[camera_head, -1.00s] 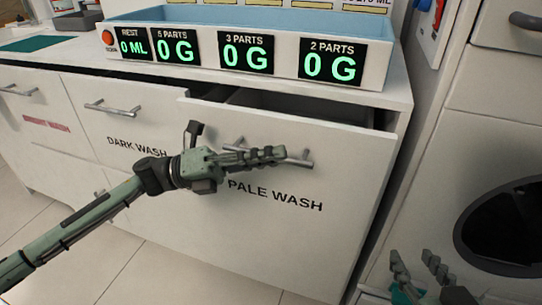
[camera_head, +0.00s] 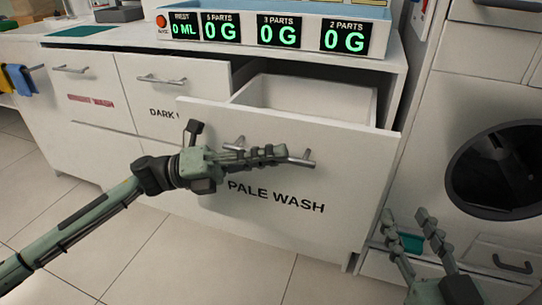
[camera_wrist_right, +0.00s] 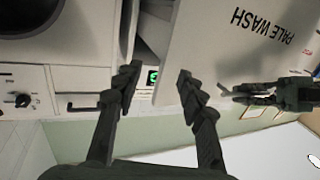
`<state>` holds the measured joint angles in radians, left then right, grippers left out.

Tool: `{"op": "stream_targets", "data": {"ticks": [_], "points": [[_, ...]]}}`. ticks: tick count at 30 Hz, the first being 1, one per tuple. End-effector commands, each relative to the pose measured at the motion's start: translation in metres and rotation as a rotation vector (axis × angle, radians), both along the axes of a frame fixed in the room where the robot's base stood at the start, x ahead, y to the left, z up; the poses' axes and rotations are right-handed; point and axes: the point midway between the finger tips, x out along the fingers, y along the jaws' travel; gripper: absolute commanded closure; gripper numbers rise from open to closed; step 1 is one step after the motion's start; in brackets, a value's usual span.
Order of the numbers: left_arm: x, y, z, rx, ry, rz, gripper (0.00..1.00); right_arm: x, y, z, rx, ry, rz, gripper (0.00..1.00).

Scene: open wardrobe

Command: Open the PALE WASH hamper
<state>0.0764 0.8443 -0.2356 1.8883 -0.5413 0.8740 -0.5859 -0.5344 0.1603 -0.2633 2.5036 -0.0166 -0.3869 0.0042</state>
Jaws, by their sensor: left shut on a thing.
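The PALE WASH hamper (camera_head: 340,174) is a white pull-out front with black lettering and a metal bar handle (camera_head: 302,159). It stands out from the cabinet, and its white inner bin (camera_head: 310,97) shows behind the front. My left gripper (camera_head: 262,156) is shut on the handle, its fingers lying along the bar. In the right wrist view the PALE WASH front (camera_wrist_right: 245,50) appears upside down, with my left gripper at its right. My right gripper (camera_head: 416,232) is open and empty, low and right of the hamper; its two spread fingers also show in the right wrist view (camera_wrist_right: 157,92).
The DARK WASH front (camera_head: 165,95) and another with red lettering (camera_head: 92,100) are closed at left. A tray with green displays (camera_head: 270,32) sits on the counter. A washer with a dark round door (camera_head: 505,170) stands right. Tiled floor (camera_head: 190,260) is clear in front.

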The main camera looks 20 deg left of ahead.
Motion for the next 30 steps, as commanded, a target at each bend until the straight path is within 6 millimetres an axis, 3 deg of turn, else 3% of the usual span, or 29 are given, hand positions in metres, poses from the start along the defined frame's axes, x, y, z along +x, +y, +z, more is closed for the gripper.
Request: {"op": "stream_targets", "data": {"ticks": [16,17,21,30], "points": [[0.0006,0.0008,0.0007,0.001,-0.001,0.002,1.00,-0.0004,0.0017,0.0044,0.009,-0.017,0.004,0.60],[0.0006,0.0008,0.0006,0.001,-0.001,0.002,0.88,-0.0004,0.0018,0.0044,0.009,-0.017,0.004,0.60],[0.0005,0.0006,0.0007,0.001,-0.001,0.002,0.71,-0.0004,0.0017,0.0043,0.009,-0.017,0.004,0.60],[0.0001,0.0009,0.0002,0.000,-0.001,0.001,0.69,0.0000,0.0011,0.0026,0.006,-0.013,0.001,0.60]]}}
